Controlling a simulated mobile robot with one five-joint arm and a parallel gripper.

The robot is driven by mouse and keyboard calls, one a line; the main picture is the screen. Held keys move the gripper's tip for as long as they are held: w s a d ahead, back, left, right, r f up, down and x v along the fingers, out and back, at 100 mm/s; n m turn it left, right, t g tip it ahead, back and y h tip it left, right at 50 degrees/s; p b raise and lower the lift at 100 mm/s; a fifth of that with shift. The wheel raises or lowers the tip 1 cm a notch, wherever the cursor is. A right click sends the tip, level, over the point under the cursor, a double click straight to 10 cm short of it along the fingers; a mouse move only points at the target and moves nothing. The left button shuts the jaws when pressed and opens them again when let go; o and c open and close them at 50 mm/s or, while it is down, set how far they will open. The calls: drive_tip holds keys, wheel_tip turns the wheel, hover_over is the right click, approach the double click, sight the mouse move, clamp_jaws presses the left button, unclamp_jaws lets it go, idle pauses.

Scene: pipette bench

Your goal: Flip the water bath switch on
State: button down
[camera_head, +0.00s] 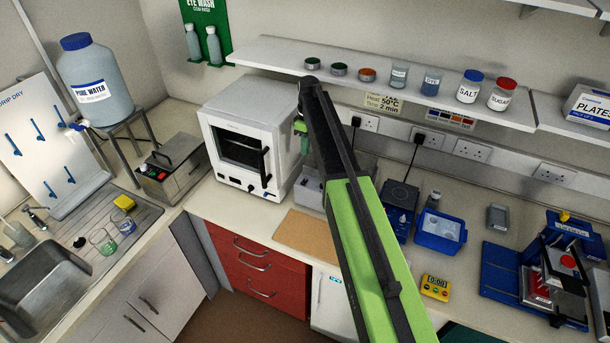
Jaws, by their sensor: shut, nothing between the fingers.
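The water bath (172,168) is a steel box with a black handle on its lid. It stands on the left part of the bench, between the sink drainer and the white oven. Its front panel (150,171) has a small red part and a small green part. They are too small to tell which is the switch or how it is set. My green and black arm reaches up through the middle of the view, to the right of the oven and well apart from the bath.
The white oven (220,148) stands right of the bath. A water carboy (90,85) on a metal stand is behind the bath at left. Beakers (103,241) and a yellow sponge (123,202) lie on the drainer. A shelf (262,55) with jars overhangs the bench.

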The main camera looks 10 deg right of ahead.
sight(303, 183)
drive_tip(key=f+b, duration=0.9)
drive_tip(key=s+a+f+b, duration=0.1)
drive_tip(key=f+b, duration=0.4)
drive_tip(key=shift+s+f, duration=0.1)
drive_tip(key=shift+f, duration=0.05)
drive_tip(key=shift+d, duration=0.1)
